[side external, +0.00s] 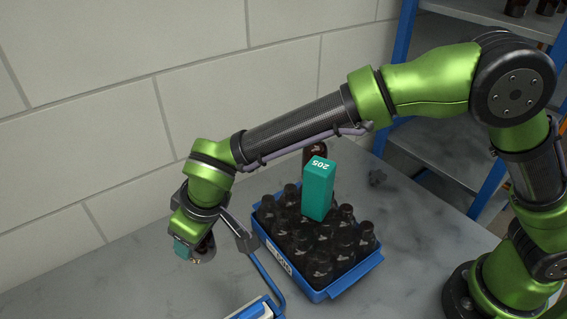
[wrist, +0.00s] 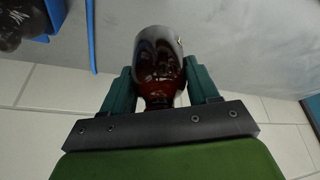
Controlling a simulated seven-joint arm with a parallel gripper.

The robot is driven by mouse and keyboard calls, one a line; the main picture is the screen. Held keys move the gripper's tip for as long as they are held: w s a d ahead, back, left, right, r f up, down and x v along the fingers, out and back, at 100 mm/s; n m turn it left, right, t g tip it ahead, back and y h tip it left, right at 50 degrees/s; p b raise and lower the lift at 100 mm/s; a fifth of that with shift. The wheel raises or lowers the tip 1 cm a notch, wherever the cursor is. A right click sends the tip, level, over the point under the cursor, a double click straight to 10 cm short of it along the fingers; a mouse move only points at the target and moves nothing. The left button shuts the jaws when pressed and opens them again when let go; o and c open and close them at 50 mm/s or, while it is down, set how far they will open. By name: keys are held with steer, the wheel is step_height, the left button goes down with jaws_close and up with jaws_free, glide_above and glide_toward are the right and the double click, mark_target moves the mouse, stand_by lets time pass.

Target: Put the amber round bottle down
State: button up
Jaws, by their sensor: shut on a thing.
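My gripper (wrist: 160,72) is shut on the amber round bottle (wrist: 158,65), with one teal finger on each side of its glass. In the wrist view the bottle's neck points towards my palm and its pale label faces the camera. In the side view my gripper (side external: 192,252) is low at the left of the blue crate, over or near the grey table (side external: 120,285). The bottle is mostly hidden there by the gripper, with a dark part showing. I cannot tell whether its base touches the table.
A blue crate (side external: 331,291) full of dark bottles stands right of my gripper, with a teal box marked 205 (side external: 318,190) among them. A blue-rimmed object (side external: 262,306) is at the front edge. A pale block wall (side external: 90,120) stands behind. The table at left is bare.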

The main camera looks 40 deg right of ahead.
mark_target(210, 244)
step_height(210, 244, down, 8)
steer(key=shift+f, duration=0.1)
stand_by(0.4)
steer(key=o, duration=1.2)
steer(key=shift+f, duration=0.1)
steer(key=v, duration=1.2)
